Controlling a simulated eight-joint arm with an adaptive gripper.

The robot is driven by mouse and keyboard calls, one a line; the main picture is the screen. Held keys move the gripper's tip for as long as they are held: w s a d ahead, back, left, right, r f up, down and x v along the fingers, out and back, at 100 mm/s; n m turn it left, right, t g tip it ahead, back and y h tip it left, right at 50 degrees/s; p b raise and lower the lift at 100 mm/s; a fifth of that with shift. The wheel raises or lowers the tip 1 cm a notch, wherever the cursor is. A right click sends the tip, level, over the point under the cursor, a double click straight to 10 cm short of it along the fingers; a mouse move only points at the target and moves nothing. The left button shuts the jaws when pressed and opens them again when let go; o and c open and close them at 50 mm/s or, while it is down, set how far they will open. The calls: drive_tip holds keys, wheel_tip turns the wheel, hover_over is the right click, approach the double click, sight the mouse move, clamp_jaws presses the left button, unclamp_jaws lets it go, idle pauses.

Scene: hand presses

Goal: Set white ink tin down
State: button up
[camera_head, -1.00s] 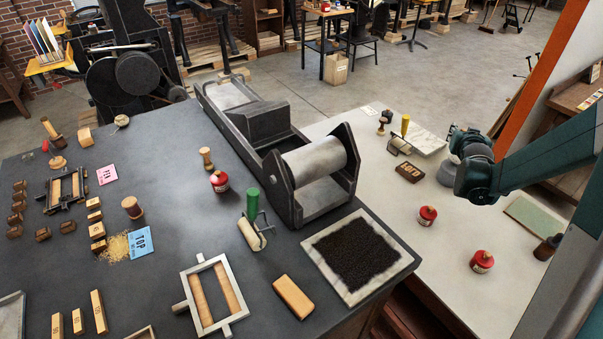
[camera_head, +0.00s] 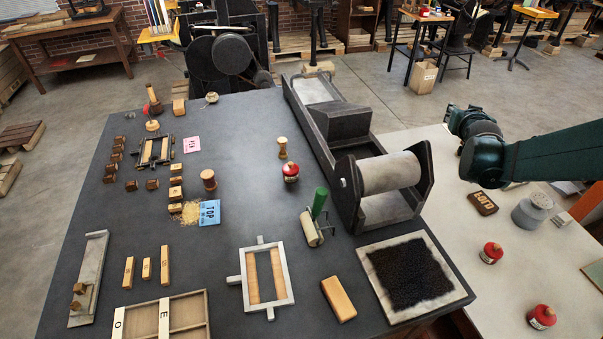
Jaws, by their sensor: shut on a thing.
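My gripper (camera_head: 460,120) is at the right end of the scene, in the air above the pale side table (camera_head: 428,240), just right of the press roller. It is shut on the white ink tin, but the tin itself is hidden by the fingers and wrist. The gripper appears clear of the table and the press.
The roller press (camera_head: 392,174) stands left of my gripper. On the side table are a wooden type block (camera_head: 482,203), a grey pot (camera_head: 533,213) and red tins (camera_head: 491,253) (camera_head: 541,317). The dark bench (camera_head: 245,195) has bare patches between a red tin (camera_head: 291,172), brayer (camera_head: 315,222) and frame (camera_head: 266,278).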

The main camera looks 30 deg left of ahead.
drive_tip(key=s+a+r+n+g+y+p, duration=0.1)
drive_tip(key=s+a+r+n+y, duration=0.3)
drive_tip(key=a, duration=0.9)
drive_tip(key=s+a+r+m+p, duration=0.1)
drive_tip(key=s+a+r, duration=0.35)
drive_tip(key=a, duration=0.85)
drive_tip(key=s+a+r+n+g+y+p, duration=0.1)
drive_tip(key=s+a+r+n, duration=0.1)
drive_tip(key=s+a, duration=0.8)
drive_tip(key=s+a+f+n+g+y+b, duration=0.1)
drive_tip(key=s+a+f, duration=0.7)
drive_tip(key=s+a, duration=0.3)
drive_tip(key=s+a+f+n+g+y+b, duration=0.1)
drive_tip(key=s+a+f+y+b, duration=0.1)
drive_tip(key=s+a+f, duration=0.7)
drive_tip(key=s+a, duration=0.3)
drive_tip(key=shift+s+n+g, duration=0.3)
drive_tip(key=shift+s+n, duration=0.05)
drive_tip(key=shift+n, duration=0.05)
drive_tip(key=shift+f+b, duration=0.8)
drive_tip(key=shift+f, duration=2.35)
drive_tip(key=shift+f, duration=0.15)
drive_tip(key=shift+f+b, duration=0.35)
drive_tip(key=shift+f, duration=1.4)
